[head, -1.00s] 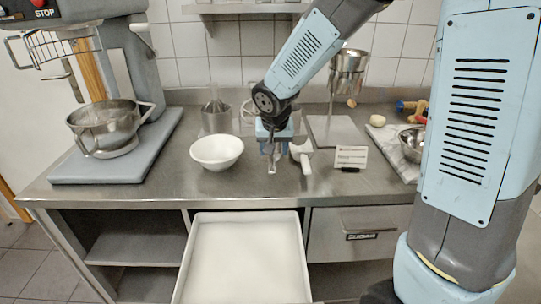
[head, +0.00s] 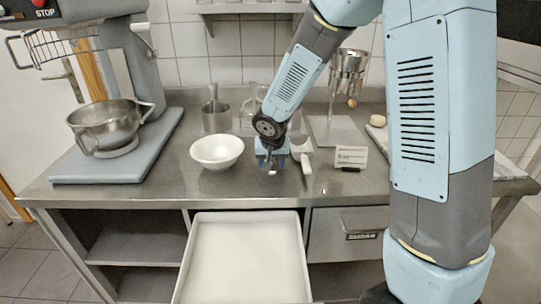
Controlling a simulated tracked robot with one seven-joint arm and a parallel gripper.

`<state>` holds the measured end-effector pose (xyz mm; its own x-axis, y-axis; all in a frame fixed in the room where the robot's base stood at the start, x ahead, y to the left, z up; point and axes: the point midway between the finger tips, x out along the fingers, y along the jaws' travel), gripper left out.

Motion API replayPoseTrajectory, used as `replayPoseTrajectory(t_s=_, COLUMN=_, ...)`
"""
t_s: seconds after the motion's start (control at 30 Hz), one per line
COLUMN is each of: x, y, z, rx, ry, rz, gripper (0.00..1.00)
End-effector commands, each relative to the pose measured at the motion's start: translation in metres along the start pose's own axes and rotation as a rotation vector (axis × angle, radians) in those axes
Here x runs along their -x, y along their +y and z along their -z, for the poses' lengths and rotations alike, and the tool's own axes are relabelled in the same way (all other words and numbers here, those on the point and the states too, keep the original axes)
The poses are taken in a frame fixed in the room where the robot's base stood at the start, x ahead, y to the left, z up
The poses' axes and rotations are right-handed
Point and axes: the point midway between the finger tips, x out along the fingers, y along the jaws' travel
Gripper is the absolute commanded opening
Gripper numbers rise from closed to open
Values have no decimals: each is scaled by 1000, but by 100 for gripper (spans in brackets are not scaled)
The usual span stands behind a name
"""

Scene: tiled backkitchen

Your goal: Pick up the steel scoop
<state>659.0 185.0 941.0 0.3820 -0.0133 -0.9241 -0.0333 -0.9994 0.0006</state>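My gripper (head: 271,170) points down, low over the steel counter, between a white bowl and a pale piece with a handle. Its fingers are small and dark here, and I cannot tell whether they are open or shut. The pale handled piece (head: 304,155) lies just right of my gripper, with its wider end near it. It has a scoop-like shape, but I cannot tell for sure that it is the steel scoop. I cannot tell whether my gripper touches it.
The white bowl (head: 217,151) stands close on the left. A steel canister (head: 215,116) stands behind it. A small label card (head: 351,157) stands to the right. A white bin (head: 246,222) sits below the counter front. A mixer bowl (head: 106,124) is at left. The front counter strip is clear.

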Motion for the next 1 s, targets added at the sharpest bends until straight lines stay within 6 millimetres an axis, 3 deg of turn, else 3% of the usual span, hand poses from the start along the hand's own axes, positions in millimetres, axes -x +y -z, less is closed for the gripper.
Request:
replayPoseTrajectory(t_s=0.17, x=0, y=0, z=0, rx=-1, ry=0, rz=0, gripper=55)
replayPoseTrajectory(t_s=0.73, x=0, y=1, z=0, rx=-1, ry=0, rz=0, gripper=2)
replayPoseTrajectory(t_s=1.0, x=0, y=1, z=0, rx=-2, ry=0, rz=0, gripper=0)
